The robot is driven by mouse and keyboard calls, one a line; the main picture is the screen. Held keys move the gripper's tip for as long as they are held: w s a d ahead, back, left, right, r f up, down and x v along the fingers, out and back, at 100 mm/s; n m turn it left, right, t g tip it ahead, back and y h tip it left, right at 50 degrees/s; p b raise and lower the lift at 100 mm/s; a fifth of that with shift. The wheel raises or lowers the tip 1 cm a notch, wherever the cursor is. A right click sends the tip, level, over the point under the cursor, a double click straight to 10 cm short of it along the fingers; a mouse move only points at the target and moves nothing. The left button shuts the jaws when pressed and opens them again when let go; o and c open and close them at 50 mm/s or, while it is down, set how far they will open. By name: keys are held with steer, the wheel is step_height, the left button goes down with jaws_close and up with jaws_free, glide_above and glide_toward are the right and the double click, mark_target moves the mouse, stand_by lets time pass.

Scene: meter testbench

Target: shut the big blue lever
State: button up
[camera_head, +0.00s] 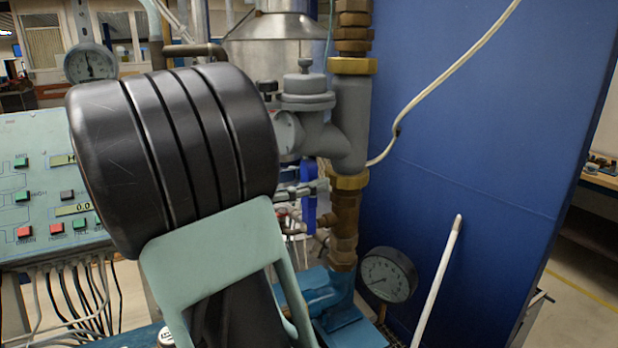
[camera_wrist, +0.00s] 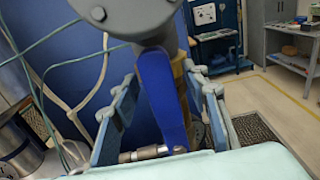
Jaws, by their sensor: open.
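The big blue lever (camera_wrist: 163,100) hangs down from a grey round valve body (camera_wrist: 125,15) in the wrist view, its flat face toward the camera. My gripper (camera_wrist: 160,79) is open, with one finger to the left of the lever and one to the right. Gaps show between the lever and both fingers, so it does not look gripped. In the head view a strip of the blue lever (camera_head: 309,212) shows beside the brass pipe. My dark, ribbed arm link covers much of that view, and I cannot make out the gripper there.
A brass and grey pipe column (camera_head: 345,215) stands just right of the lever. A pressure gauge (camera_head: 387,275) sits low right, before a blue panel (camera_head: 480,150). A control box (camera_head: 45,190) with buttons is at left. A metal fitting (camera_wrist: 146,153) lies low between the fingers.

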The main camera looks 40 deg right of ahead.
steer(key=shift+s+d, duration=0.1)
steer(key=shift+d, duration=0.25)
steer(key=shift+c, duration=0.6)
jaws_close()
